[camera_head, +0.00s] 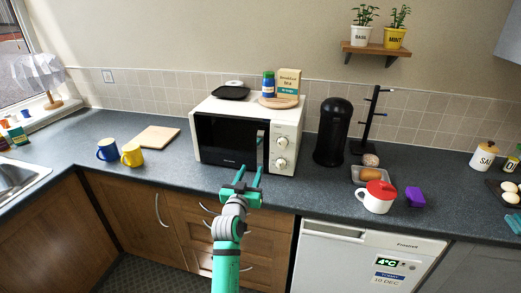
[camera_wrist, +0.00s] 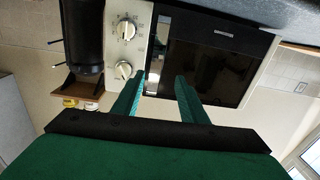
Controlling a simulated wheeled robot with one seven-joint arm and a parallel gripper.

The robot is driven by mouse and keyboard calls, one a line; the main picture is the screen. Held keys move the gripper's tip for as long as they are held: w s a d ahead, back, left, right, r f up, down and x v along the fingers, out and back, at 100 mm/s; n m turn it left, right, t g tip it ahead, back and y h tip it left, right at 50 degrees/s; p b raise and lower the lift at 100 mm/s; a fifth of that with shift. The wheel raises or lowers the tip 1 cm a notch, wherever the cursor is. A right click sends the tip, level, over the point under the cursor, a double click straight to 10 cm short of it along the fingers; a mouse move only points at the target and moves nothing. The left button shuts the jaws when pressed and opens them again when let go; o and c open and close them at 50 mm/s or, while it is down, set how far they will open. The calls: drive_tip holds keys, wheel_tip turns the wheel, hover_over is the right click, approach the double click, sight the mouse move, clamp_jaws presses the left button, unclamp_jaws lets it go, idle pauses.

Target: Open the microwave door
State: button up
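The white microwave (camera_head: 284,117) stands on the counter. Its dark door (camera_head: 226,140) looks shut, and the door also fills much of the wrist view (camera_wrist: 212,62), which is upside down. The upright silver handle (camera_wrist: 158,58) is at the door's edge beside the knobs. My gripper (camera_head: 249,172) is in front of the lower door, near the handle. In the wrist view my gripper (camera_wrist: 160,78) is open, with its teal fingers apart. The handle shows between the fingers; I cannot tell whether they reach around it. Nothing is held.
A black cylindrical appliance (camera_head: 333,132) stands close right of the microwave. Blue (camera_head: 107,150) and yellow (camera_head: 132,154) mugs and a board (camera_head: 158,138) are at left. The counter directly before the door is clear.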

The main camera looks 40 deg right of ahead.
sight(260, 149)
drive_tip(key=shift+m+g, duration=0.4)
drive_tip(key=shift+m, duration=0.1)
drive_tip(key=r+x, duration=0.1)
drive_tip(key=x, duration=0.3)
drive_tip(key=r+x, duration=0.1)
drive_tip(key=x, duration=0.7)
drive_tip(key=shift+d+r, duration=0.35)
drive_tip(key=shift+r, duration=0.05)
clamp_jaws()
